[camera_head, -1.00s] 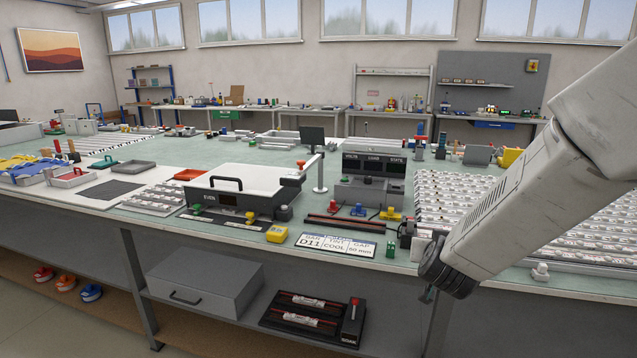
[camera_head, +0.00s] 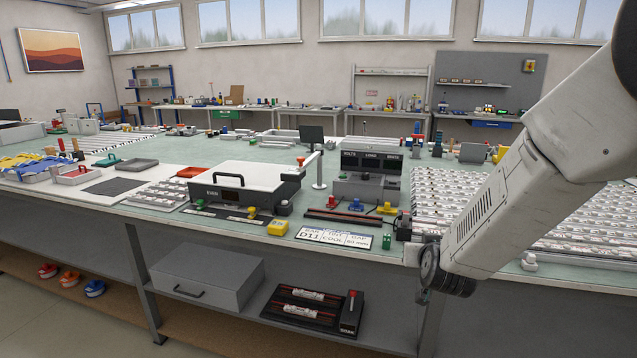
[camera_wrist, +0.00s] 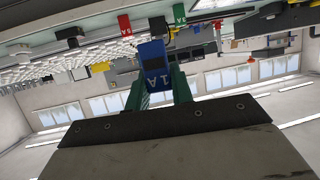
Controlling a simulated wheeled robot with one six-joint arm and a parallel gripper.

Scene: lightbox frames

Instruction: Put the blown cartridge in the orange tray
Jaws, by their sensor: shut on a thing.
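My gripper (camera_wrist: 157,78) shows in the wrist view with its green fingers shut on a blue cartridge-like block (camera_wrist: 152,56). The block carries white lettering that looks like "1A" and has a dark window. Whether it is blown cannot be told. In the head view my arm's dark wrist end (camera_head: 446,272) hangs at the bench's front edge; the fingers and block are hidden there. The orange tray (camera_head: 190,172) lies on the bench left of centre, behind the white-lidded case, well away from my gripper. It looks empty.
A white-lidded case (camera_head: 240,182), a yellow block (camera_head: 278,228), a label card (camera_head: 335,237) and a green block (camera_head: 387,241) stand on the bench. Racked cartridges (camera_head: 470,195) fill the right.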

